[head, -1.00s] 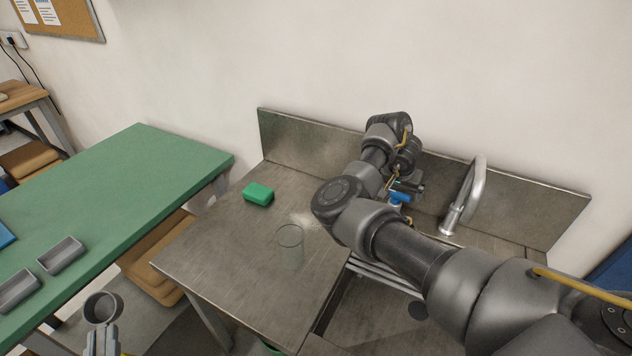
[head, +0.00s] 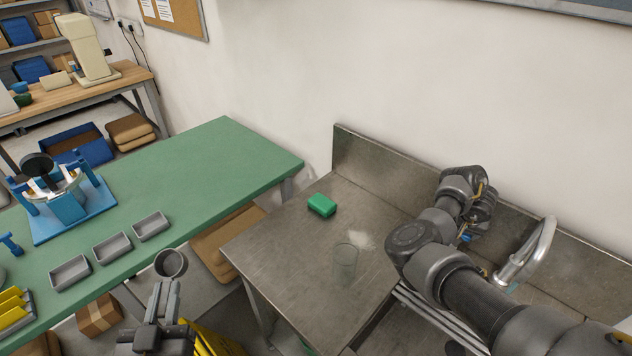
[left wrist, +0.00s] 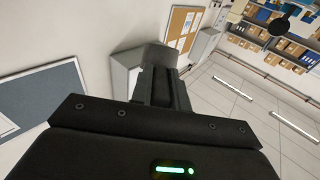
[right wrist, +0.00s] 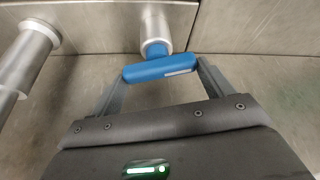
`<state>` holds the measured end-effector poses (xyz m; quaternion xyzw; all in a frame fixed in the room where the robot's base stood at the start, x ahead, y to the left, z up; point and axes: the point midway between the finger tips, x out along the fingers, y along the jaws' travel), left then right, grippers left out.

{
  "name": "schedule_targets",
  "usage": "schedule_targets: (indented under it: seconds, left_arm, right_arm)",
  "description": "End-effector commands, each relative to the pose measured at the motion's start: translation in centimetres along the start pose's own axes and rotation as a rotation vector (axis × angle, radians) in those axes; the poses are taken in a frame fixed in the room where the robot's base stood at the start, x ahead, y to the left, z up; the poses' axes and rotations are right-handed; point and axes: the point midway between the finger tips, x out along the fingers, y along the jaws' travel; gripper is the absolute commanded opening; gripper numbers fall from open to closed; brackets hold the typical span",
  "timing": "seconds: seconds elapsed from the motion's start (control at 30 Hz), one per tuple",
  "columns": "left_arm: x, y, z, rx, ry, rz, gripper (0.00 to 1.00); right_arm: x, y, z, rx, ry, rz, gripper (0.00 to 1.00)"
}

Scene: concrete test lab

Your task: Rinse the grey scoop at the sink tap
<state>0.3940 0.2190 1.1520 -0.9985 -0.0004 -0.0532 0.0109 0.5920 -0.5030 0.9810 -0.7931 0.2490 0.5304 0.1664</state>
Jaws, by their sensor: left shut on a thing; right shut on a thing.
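The grey scoop (head: 171,264) is a round cup, held upright off the left side of the steel sink unit (head: 290,262). My left gripper (head: 167,292) is shut on it; the left wrist view shows a grey part of the scoop (left wrist: 125,68) beyond the fingers. The curved metal tap (head: 532,252) stands at the right, well away from the scoop. My right gripper (right wrist: 158,75) is shut on the blue tap handle (right wrist: 160,67). In the head view my right arm mostly hides that handle and the basin. No running water is visible.
A green sponge (head: 322,205) and a clear glass (head: 345,266) stand on the steel drainboard. The green table (head: 200,165) at the left holds several grey trays (head: 112,248) and a blue stand (head: 68,208). A yellow object (head: 215,340) is below the left gripper.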

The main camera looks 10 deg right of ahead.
Motion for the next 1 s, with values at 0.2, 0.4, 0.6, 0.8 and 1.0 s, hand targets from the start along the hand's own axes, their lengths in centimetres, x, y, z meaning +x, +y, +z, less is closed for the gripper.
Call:
schedule_targets:
  seconds: [0.2, 0.4, 0.6, 0.8, 1.0]
  left_arm:
    - [0.0, 0.0, -0.2, 0.0, 0.001, 0.0, 0.0]
    - [0.0, 0.0, -0.2, 0.0, 0.001, 0.0, 0.0]
    - [0.0, 0.0, -0.2, 0.0, 0.001, -0.001, 0.0]
    - [0.0, -0.1, -0.3, 0.0, 0.001, -0.001, 0.0]
    - [0.1, -0.1, -0.8, 0.0, 0.001, -0.001, 0.0]
  right_arm:
    - [0.1, 0.0, 0.1, -0.009, -0.002, -0.005, 0.57]
    - [0.1, 0.0, 0.1, -0.009, -0.002, -0.005, 0.85]
    - [0.1, 0.0, 0.1, -0.01, -0.002, -0.005, 1.0]
    - [-0.2, 0.0, 0.0, -0.01, 0.0, -0.004, 1.0]
    - [-3.2, 0.0, -0.1, -0.008, 0.003, -0.004, 1.0]
